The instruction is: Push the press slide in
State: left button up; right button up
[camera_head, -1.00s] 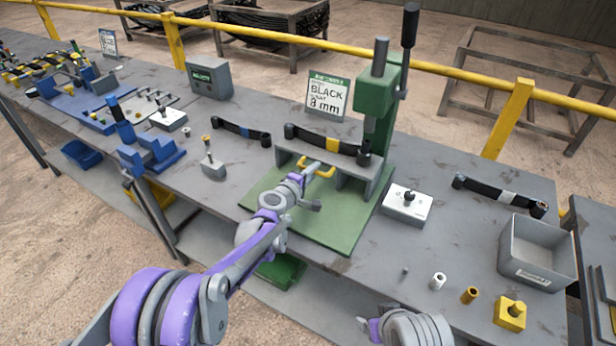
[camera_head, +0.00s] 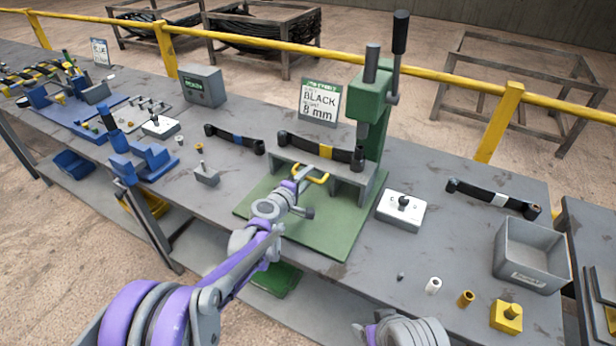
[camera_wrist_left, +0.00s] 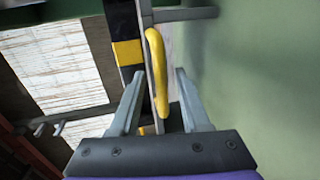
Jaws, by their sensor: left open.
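The green press (camera_head: 370,105) with its black-gripped lever stands on a green base plate (camera_head: 335,235). Its grey slide (camera_head: 345,180) sits on that plate and bears a black link with a yellow band (camera_head: 326,152). A yellow handle (camera_head: 322,177) is on the slide's front; it also shows in the left wrist view (camera_wrist_left: 158,75). My left gripper (camera_head: 301,178) is at the handle. In the left wrist view, its open fingers (camera_wrist_left: 158,95) stand either side of the handle's near end, with gaps. My right wrist shows at the bottom edge; its fingers are unclear.
A white box with a black knob (camera_head: 402,208) stands right of the plate. A grey bin (camera_head: 530,255), a yellow block (camera_head: 506,316) and small cylinders are farther right. A blue-banded link (camera_head: 235,138) and a grey block (camera_head: 206,172) lie to the left.

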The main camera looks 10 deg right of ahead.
pick_arm(q)
jog(key=v, duration=1)
jog(key=shift+b, duration=0.35)
jog(key=s+a+f+m+g+y, duration=0.1)
jog(key=s+a+m+g+y, duration=0.1)
jog(key=s+a, duration=0.5)
jog(key=s+a+f+m+g+y, duration=0.2)
jog(key=s+a+m+y, duration=0.2)
jog(key=s, duration=1.2)
jog(key=s+a+f+m+g+y+p, duration=0.1)
jog(key=s+a+f+m+g+y, duration=0.1)
jog(key=s+a, duration=0.8)
jog(key=s+m+g+y, duration=0.1)
jog(key=m, duration=0.1)
jog(key=shift+s+a+f+m, duration=0.2)
jog(key=shift+s+a+m, duration=0.1)
jog(key=shift+m, duration=0.1)
